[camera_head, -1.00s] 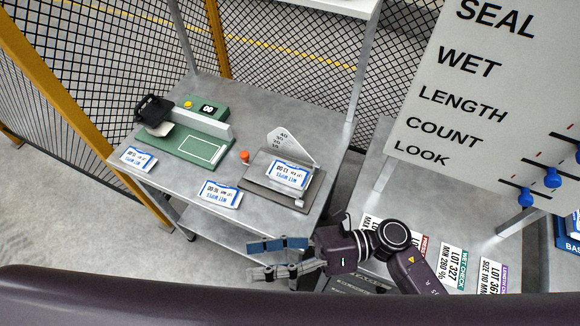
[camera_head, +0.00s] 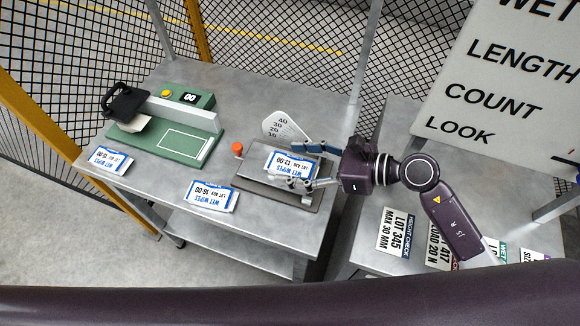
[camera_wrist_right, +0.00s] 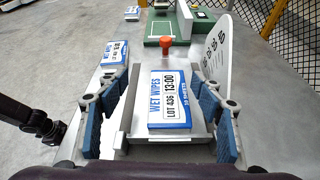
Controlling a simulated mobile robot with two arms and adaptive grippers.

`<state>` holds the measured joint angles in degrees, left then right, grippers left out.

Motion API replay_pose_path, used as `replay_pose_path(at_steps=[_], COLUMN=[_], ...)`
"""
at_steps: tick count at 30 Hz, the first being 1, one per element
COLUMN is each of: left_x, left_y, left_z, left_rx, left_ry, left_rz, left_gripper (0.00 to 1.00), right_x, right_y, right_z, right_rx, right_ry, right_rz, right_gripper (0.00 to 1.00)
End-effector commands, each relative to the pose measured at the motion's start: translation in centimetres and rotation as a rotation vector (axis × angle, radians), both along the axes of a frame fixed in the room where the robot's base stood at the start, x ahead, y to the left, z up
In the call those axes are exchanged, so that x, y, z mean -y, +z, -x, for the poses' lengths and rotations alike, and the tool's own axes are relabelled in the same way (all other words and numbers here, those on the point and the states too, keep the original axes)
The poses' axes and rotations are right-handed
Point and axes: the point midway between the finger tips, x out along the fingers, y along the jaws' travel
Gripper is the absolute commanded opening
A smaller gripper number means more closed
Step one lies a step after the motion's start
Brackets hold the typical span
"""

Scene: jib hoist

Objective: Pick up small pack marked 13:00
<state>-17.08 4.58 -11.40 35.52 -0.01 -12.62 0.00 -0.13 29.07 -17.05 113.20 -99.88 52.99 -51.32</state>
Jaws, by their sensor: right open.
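The small pack marked 13:00 (camera_head: 289,162) is white with blue edges. It lies flat on a grey metal plate (camera_head: 250,186) on the table. In the wrist view the pack (camera_wrist_right: 170,100) shows "WET WIPES", "LOT 436" and "13:00". My right gripper (camera_head: 303,165) is open, coming in from the right, with one finger on either side of the pack. In the wrist view its blue pads (camera_wrist_right: 164,110) stand apart from the pack. A dark jointed part at the left edge of the wrist view looks like my left gripper (camera_wrist_right: 45,128); its jaws are unclear.
Another pack marked 16:00 (camera_head: 211,196) lies at the table's front edge, and a third (camera_head: 108,160) lies at the left. A red knob (camera_head: 238,148) and an upright scale plate (camera_head: 284,126) border the metal plate. A green device (camera_head: 175,140) stands behind left.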

Motion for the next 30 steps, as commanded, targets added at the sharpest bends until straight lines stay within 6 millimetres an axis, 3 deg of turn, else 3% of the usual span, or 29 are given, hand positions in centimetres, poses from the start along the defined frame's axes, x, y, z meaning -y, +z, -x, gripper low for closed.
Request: replay_pose_path(at_steps=[6,24,30], left_x=[0.8,-0.2,-0.2], left_y=[-0.2,2.0,2.0], left_z=[0.2,0.2,0.2], left_rx=[-0.002,-0.002,-0.002], left_ry=[0.001,-0.003,-0.002], left_rz=[0.009,-0.002,-0.003], left_gripper=[0.4,0.4,0.4], right_x=[0.2,-5.2,-5.6], right_y=[-0.6,-2.8,-3.2], right_z=[-0.2,-3.3,-3.5], right_rx=[0.05,0.047,0.049], right_ry=[0.014,0.015,0.015], right_rz=[0.051,0.049,0.053], right_gripper=[0.61,0.61,0.61])
